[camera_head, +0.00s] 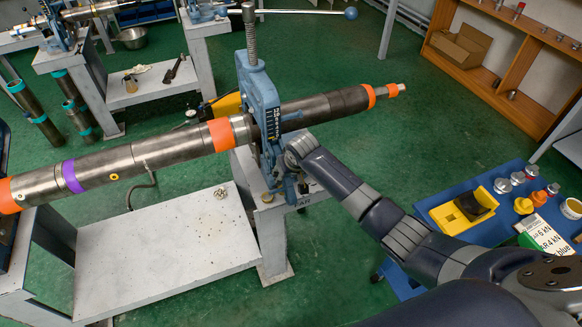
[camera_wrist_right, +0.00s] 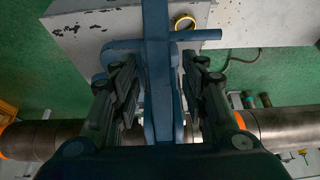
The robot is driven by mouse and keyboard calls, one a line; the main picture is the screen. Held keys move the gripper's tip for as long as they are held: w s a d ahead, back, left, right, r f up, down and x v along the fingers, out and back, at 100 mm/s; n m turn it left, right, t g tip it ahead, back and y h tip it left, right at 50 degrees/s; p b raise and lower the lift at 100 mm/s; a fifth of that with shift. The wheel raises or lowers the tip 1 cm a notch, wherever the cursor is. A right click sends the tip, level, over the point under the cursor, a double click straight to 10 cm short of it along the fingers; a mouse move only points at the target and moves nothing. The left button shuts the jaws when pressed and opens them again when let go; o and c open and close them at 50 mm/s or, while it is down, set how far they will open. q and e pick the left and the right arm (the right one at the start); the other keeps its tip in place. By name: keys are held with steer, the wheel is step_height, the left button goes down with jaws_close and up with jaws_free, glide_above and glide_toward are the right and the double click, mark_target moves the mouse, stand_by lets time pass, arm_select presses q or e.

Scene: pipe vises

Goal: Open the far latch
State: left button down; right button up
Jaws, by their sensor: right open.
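A blue pipe vise (camera_head: 259,97) with a tall threaded screw stands on a grey stand in the head view, with a long steel pipe (camera_head: 105,168) running through it. My right arm reaches in from the lower right, and my right gripper (camera_head: 287,180) is at the near lower side of the vise, partly hidden. In the right wrist view, my right gripper (camera_wrist_right: 160,70) is open, its dark fingers on either side of a blue upright part of the vise (camera_wrist_right: 157,100). Contact cannot be told. The latch cannot be clearly picked out. My left gripper is not in view.
A white bench (camera_head: 165,240) stands below the pipe. A blue table (camera_head: 480,232) at the right carries a yellow container (camera_head: 463,208) and small parts. A wooden shelf (camera_head: 505,65) stands at the back right. Green floor (camera_head: 340,255) is clear between vise and table.

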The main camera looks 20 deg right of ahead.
steer(key=v, duration=0.9)
steer(key=shift+r, duration=0.1)
